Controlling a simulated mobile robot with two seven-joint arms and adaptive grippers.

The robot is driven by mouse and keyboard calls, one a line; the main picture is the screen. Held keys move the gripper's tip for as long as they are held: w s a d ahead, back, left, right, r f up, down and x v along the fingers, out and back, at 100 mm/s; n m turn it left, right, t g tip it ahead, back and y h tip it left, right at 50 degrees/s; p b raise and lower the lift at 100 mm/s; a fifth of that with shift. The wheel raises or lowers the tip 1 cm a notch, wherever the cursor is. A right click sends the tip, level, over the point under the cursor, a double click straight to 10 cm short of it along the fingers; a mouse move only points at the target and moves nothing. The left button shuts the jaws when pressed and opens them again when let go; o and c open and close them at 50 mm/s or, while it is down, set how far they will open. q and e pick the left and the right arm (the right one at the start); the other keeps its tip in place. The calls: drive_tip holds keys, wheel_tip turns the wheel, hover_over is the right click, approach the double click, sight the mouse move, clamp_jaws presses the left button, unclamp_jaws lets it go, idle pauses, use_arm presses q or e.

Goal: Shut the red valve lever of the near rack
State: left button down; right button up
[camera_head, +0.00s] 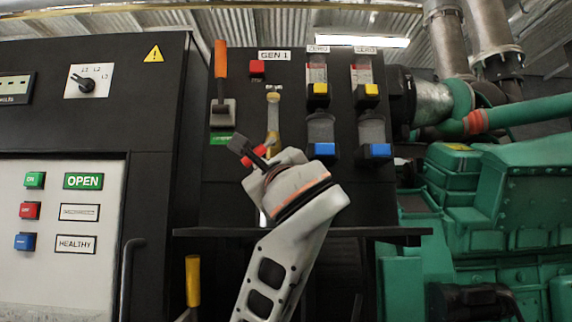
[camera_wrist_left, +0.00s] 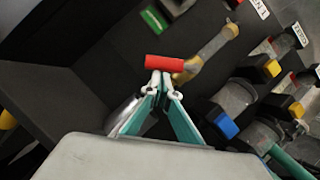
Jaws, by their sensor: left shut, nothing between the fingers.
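The red valve lever (camera_wrist_left: 164,62) sticks out sideways from a brass valve (camera_wrist_left: 187,73) on a grey pipe. In the head view the lever (camera_head: 248,161) shows partly behind my gripper, left of the brass valve (camera_head: 272,143), on the black GEN 1 rack panel (camera_head: 228,185). My left gripper (camera_head: 240,147) is in front of the lever. In the wrist view its fingertips (camera_wrist_left: 161,80) are shut and empty, just below the red lever; I cannot tell if they touch it. My right gripper is not in view.
An orange-handled switch (camera_head: 221,60) and a red button (camera_head: 257,67) are above left. Sight glasses with yellow (camera_head: 320,89) and blue (camera_head: 325,149) blocks are at right. A dark ledge (camera_head: 400,232) runs below the panel. A green engine (camera_head: 490,200) stands at right.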

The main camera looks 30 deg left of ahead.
use_arm(q)
drive_tip(key=a+m+t+h+p, duration=0.1)
drive_tip(key=m, duration=0.1)
drive_tip(key=s+r+m+t+p, duration=0.1)
drive_tip(key=m, duration=0.2)
drive_tip(key=a+r+m+t+h+p, duration=0.1)
drive_tip(key=m, duration=0.1)
drive_tip(key=shift+s+a+r+t+h, duration=0.25)
drive_tip(key=shift+s+a+t+h, duration=0.05)
drive_tip(key=shift+s+a, duration=0.05)
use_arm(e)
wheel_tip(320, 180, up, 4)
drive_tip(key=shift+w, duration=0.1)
use_arm(q)
drive_tip(key=shift+s+a+r+p, duration=0.1)
drive_tip(key=shift+a+r+p, duration=0.05)
drive_tip(key=shift+p, duration=0.25)
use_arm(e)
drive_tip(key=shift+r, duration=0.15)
